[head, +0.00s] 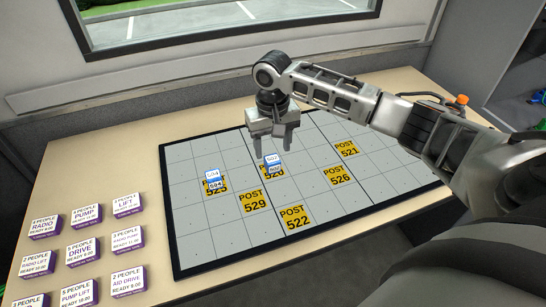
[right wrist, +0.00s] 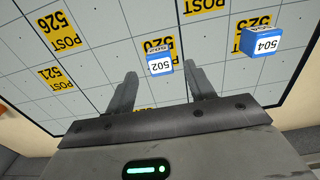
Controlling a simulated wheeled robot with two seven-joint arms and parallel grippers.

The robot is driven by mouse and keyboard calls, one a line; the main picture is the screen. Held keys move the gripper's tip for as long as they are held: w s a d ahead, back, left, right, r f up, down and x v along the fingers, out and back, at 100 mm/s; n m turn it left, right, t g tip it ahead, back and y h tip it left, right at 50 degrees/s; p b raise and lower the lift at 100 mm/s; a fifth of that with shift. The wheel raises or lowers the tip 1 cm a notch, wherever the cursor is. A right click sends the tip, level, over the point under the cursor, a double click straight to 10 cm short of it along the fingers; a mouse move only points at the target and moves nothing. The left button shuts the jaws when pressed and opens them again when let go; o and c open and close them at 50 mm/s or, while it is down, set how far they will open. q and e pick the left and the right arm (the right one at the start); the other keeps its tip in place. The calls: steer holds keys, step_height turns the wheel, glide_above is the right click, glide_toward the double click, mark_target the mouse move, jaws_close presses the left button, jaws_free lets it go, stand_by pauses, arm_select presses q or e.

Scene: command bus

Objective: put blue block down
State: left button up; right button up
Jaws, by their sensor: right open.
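A blue block labelled 502 (head: 273,163) sits on the gridded board (head: 220,240), partly over a yellow POST label. In the right wrist view, block 502 (right wrist: 160,65) shows between and just past the fingertips, with space on both sides. My right gripper (head: 272,148) is open and empty, pointing down over the board close behind block 502. A second blue block, 504 (head: 213,180), sits further left on another POST label; it also shows in the right wrist view (right wrist: 262,42). My left gripper is not in view.
Yellow labels POST 529 (head: 254,202), POST 522 (head: 295,217), POST 526 (head: 337,175) and POST 521 (head: 347,149) mark other cells, which are bare. Several white and purple cards (head: 83,250) stand on the table left of the board. A window wall (head: 200,60) rises behind.

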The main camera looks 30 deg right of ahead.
mark_target(273, 160)
step_height(273, 160, up, 6)
steer(key=shift+r, duration=0.15)
stand_by(0.6)
